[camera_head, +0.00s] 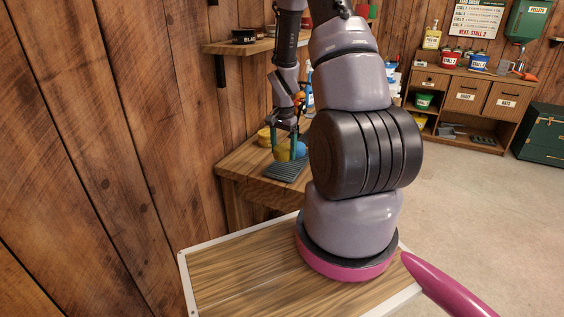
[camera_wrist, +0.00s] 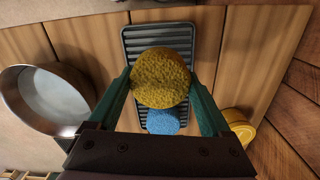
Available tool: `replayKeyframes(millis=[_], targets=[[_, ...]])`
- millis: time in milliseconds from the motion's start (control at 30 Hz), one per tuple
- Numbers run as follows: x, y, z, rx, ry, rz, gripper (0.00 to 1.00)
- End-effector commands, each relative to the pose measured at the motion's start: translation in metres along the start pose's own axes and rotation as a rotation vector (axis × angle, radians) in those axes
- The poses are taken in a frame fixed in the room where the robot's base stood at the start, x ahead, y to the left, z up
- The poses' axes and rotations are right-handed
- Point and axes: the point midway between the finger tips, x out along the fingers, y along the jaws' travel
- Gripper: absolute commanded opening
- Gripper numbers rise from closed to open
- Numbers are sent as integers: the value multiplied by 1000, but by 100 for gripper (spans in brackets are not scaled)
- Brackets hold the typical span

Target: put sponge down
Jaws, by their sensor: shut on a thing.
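My gripper (camera_wrist: 160,92) has its green fingers shut on a round yellow sponge (camera_wrist: 160,78), one finger on each side. The sponge is above a grey ribbed rack (camera_wrist: 160,36) on the wooden bench; I cannot tell whether it touches the rack. A blue sponge (camera_wrist: 162,121) lies on the rack, partly behind the yellow one in the wrist view. In the head view my gripper (camera_head: 284,148) is low over the bench, with the yellow sponge (camera_head: 282,153) between its fingers, the rack (camera_head: 287,170) below and the blue sponge (camera_head: 301,149) to the right.
A metal bowl (camera_wrist: 20,103) with pale contents stands left of the rack in the wrist view. A yellow round container (camera_wrist: 243,131) is at the right. The plank wall (camera_head: 110,130) is close beside the bench (camera_head: 236,163). A small shelf (camera_head: 240,46) juts out above.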

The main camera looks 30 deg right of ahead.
Motion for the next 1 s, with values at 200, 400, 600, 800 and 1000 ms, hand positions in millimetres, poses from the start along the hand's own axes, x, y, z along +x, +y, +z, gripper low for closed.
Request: replayKeyframes(millis=[200,400,600,800,1000], targets=[[19,0,0,0,-2,2,31],[46,0,0,0,-1,2,31],[47,0,0,-1,0,0,31],[50,0,0,-2,1,-1,94],[50,0,0,-2,0,0,100]])
